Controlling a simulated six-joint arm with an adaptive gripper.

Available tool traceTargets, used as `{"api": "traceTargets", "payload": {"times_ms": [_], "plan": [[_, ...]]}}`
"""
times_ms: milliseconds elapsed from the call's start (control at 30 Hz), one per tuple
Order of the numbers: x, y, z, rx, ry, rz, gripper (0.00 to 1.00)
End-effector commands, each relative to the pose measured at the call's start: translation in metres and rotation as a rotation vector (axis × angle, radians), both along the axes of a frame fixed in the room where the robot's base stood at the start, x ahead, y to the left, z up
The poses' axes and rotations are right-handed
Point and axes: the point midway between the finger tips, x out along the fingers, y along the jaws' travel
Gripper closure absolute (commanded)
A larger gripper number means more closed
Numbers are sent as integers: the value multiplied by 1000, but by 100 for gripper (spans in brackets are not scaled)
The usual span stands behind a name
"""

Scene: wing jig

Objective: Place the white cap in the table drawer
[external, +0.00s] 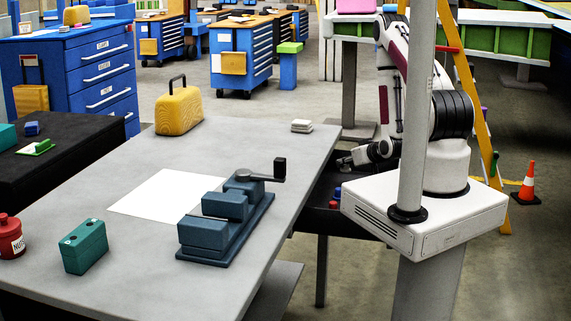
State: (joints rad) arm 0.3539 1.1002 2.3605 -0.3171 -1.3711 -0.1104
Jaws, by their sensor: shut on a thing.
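My gripper (345,161) is low at the right edge of the grey table, over the open table drawer (369,223). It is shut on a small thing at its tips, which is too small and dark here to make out. I cannot pick out the white cap for certain. The drawer is dark and pulled out to the right, with small blue and red pieces (334,204) in it. My arm and its base hide part of the drawer.
On the table (255,150) are a white stack (301,126), a yellow case (178,110), a white sheet (165,195), a blue vise (225,220), a green block (84,246) and a red can (11,236). A grey post stands before my arm.

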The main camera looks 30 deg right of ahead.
Motion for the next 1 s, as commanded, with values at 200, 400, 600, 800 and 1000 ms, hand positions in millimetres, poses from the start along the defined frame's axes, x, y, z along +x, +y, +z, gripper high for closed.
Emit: {"api": "traceTargets", "payload": {"times_ms": [200,400,600,800,1000], "plan": [[0,0,0,0,-1,0,96],[0,0,-3,0,0,0,96],[0,0,-17,1,0,0,96],[0,0,-34,1,1,0,96],[0,0,-40,0,-1,0,96]]}}
